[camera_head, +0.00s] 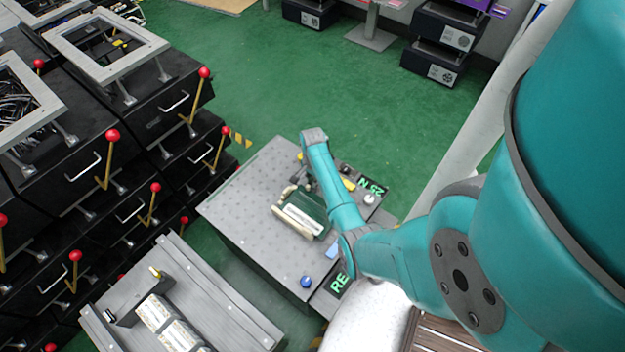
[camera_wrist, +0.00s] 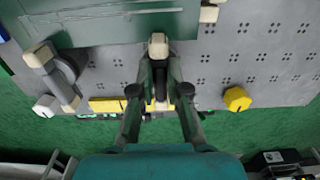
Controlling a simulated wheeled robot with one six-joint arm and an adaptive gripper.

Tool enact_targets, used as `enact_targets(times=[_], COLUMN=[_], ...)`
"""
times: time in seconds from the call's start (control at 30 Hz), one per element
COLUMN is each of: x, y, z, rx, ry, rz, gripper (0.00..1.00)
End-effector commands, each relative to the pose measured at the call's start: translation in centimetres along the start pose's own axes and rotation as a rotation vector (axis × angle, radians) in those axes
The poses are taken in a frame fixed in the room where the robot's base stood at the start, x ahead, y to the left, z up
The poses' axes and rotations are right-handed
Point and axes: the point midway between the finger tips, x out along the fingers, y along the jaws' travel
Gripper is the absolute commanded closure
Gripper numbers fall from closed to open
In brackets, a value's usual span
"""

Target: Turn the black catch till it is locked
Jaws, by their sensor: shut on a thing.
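The black catch (camera_wrist: 158,46) shows in the middle of the wrist view as a short dark lever with a cream end. It stands beside the edge of a dark green panel. My gripper (camera_wrist: 159,76) is shut on it, one finger on each side, and the cream end sticks out past the fingertips. The fingers hide part of the catch and its base. In the head view my arm covers the catch and the fingers. I cannot tell from these frames how far the catch is turned.
A green case (camera_head: 310,212) with cream handles lies on the grey perforated table (camera_head: 240,200). In the wrist view, a grey lever (camera_wrist: 62,85) with a cream end is left of my gripper and a yellow knob (camera_wrist: 237,99) right. A blue knob (camera_head: 305,281) is near the table's front edge.

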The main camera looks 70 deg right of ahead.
Motion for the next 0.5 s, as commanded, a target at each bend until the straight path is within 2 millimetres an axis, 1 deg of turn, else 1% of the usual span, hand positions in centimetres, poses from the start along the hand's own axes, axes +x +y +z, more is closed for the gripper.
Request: enact_targets(times=[0.13, 0.17, 0.2, 0.23, 0.27, 0.5], x=[0.08, 0.08, 0.08, 0.07, 0.07, 0.02], y=[0.04, 0.04, 0.04, 0.04, 0.04, 0.01], z=[0.03, 0.03, 0.03, 0.03, 0.03, 0.01], rx=[0.001, 0.001, 0.001, 0.0, 0.0, -0.001], ry=[-0.001, -0.001, -0.001, -0.001, -0.001, 0.0], rz=[0.0, 0.0, 0.0, 0.0, 0.0, 0.0], gripper=[1.0, 0.83, 0.73, 0.66, 0.6, 0.6])
